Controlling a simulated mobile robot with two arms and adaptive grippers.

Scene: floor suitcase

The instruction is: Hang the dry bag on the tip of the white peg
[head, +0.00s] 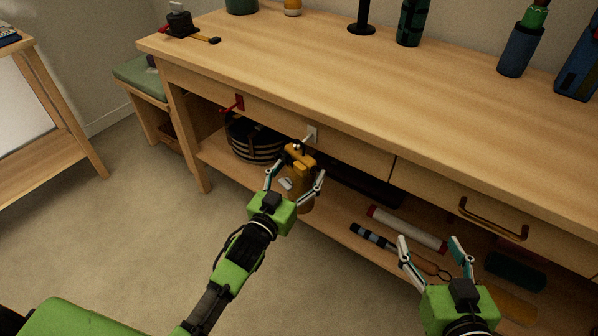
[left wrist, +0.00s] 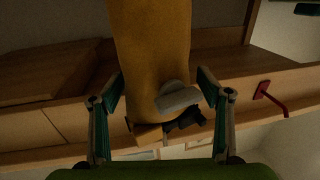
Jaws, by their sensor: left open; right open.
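The orange-yellow dry bag (head: 299,166) is upright just below the front edge of the workbench, with its top at the tip of the white peg (head: 312,134). It appears to hang there, but the exact contact is too small to tell. My left gripper (head: 295,180) is open, with its fingers apart on either side of the bag. In the left wrist view, the dry bag (left wrist: 152,55) fills the space between the open fingers, with a grey tab and dark buckle near its end. My right gripper (head: 432,246) is open and empty at the lower right.
A red hook (head: 236,103) sits left of the white peg, above a dark striped round bag (head: 254,140). The lower shelf holds a white-and-red roll (head: 407,228) and a striped handle (head: 374,236). A drawer handle (head: 493,220) protrudes at right. Floor at left is clear.

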